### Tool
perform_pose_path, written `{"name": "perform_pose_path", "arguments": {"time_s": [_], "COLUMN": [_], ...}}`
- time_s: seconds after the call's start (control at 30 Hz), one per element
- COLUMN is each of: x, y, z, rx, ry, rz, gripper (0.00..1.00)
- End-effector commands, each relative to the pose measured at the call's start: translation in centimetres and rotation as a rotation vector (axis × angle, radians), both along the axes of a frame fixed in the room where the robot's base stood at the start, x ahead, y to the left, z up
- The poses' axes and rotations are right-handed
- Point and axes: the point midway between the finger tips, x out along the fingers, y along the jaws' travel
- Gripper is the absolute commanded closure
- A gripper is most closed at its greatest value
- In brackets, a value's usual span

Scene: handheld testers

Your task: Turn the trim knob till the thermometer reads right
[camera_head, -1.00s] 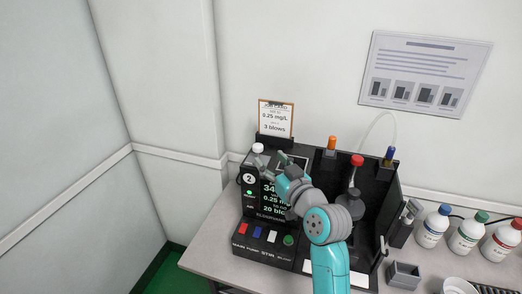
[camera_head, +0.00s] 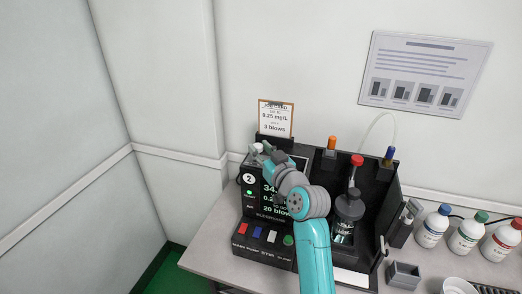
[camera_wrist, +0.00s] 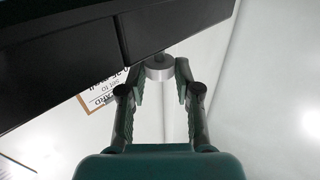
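A silver round knob (camera_wrist: 158,70) shows in the wrist view, between the two fingertips of my gripper (camera_wrist: 160,76). The fingers stand apart on either side of it; narrow gaps seem to remain, and I cannot tell contact for sure. In the head view my gripper (camera_head: 262,151) is at the top left corner of the black tester and largely hides the knob. I cannot make out a separate thermometer.
A card (camera_head: 276,117) reading "3 blows" stands behind the tester (camera_head: 262,237). A dark bottle (camera_head: 348,206) is in its right bay. Table (camera_head: 205,252) is clear at left.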

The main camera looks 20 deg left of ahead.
Motion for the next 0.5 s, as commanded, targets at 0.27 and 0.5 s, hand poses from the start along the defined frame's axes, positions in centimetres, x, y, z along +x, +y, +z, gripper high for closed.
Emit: {"name": "perform_pose_path", "arguments": {"time_s": [0.27, 0.5], "x": [0.12, 0.28], "y": [-0.08, -0.19], "z": [-0.07, -0.13], "rx": [-0.001, -0.002], "ry": [0.003, 0.005], "rz": [0.023, 0.111], "gripper": [1.00, 1.00]}}
